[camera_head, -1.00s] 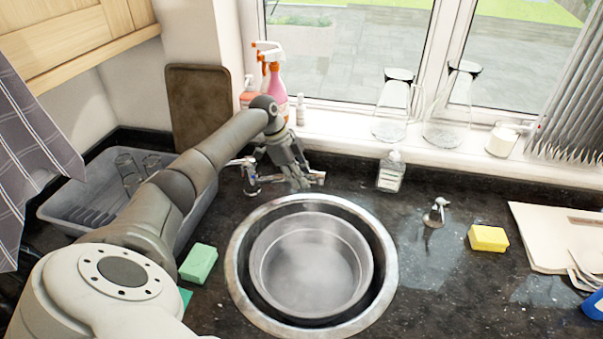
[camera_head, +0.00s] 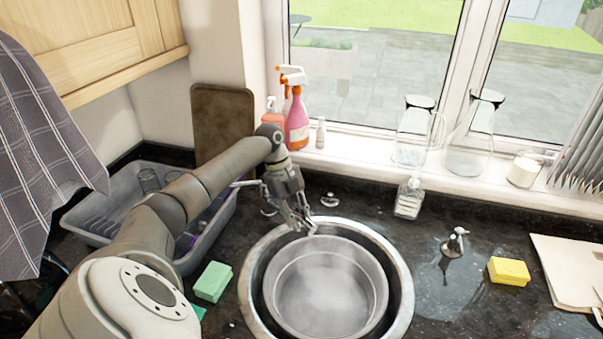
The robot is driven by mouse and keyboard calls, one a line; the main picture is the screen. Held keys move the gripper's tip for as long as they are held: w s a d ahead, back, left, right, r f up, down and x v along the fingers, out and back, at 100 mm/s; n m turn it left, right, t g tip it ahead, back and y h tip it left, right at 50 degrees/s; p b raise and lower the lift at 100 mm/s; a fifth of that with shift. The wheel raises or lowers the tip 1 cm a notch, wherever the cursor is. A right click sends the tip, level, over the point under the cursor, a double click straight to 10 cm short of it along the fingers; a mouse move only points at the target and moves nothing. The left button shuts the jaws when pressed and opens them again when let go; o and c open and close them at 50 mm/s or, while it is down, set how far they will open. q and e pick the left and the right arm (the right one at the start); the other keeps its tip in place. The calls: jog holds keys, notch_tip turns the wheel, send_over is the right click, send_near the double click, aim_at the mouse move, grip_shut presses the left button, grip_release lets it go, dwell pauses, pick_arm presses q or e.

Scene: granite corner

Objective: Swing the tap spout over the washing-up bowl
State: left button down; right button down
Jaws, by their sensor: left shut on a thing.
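The chrome tap is mostly hidden behind my left gripper (camera_head: 303,224); its lever (camera_head: 243,183) shows to the left of the gripper. My left gripper is shut on the tap spout (camera_head: 313,229), of which only a small end shows between and beside the fingers. The spout end appears at the back rim of the round sink (camera_head: 392,245), by the back edge of the bowl. The grey round washing-up bowl (camera_head: 330,285) sits inside the sink, with what looks like steam or cloudy water in it. My right gripper is not in view.
A grey dish rack (camera_head: 85,215) stands under my left arm, with a green sponge (camera_head: 213,281) nearby. A soap bottle (camera_head: 409,197), a chrome dispenser (camera_head: 455,242) and a yellow sponge (camera_head: 509,271) are on the right. Spray bottles (camera_head: 297,120) and glass jugs line the sill.

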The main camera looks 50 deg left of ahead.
pick_arm(q)
jog(key=shift+r, duration=0.15)
jog(key=c, duration=1.3)
grip_release()
jog(key=shift+s, duration=0.1)
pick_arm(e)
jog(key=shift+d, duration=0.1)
pick_arm(q)
jog(key=shift+a, duration=0.1)
jog(key=v, duration=1.1)
jog(key=shift+a+r, duration=0.15)
jog(key=shift+r, duration=0.25)
